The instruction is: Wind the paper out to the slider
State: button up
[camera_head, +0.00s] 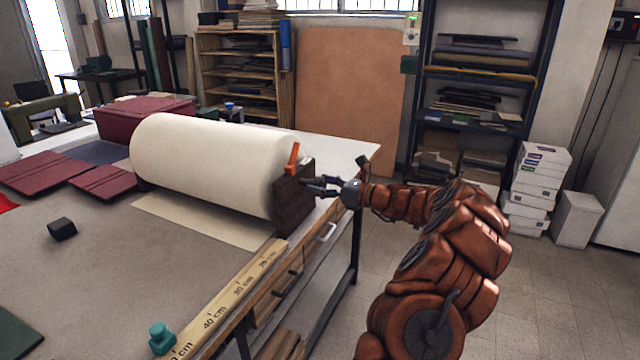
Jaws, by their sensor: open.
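A large cream paper roll (205,160) lies across the table. Its loose sheet (190,218) reaches a short way out flat on the tabletop. A dark end block (293,208) stands at the roll's right end, with an upright orange lever (294,158) by it. A teal slider (162,338) sits on the wooden centimetre ruler (238,292) along the table's edge, near the bottom of the picture. My gripper (313,186) is open and empty, just right of the end block and below the lever. I cannot tell whether its fingertips touch the block.
Maroon covers (105,182) and a maroon box (140,117) lie at the left. A small black block (62,229) sits on the grey tabletop (110,270). Drawer handles (327,232) jut from the table's right side.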

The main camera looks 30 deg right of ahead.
jog(key=shift+w+a, duration=0.1)
jog(key=shift+w, duration=0.05)
jog(key=shift+c, duration=0.3)
grip_shut()
dwell(0.4)
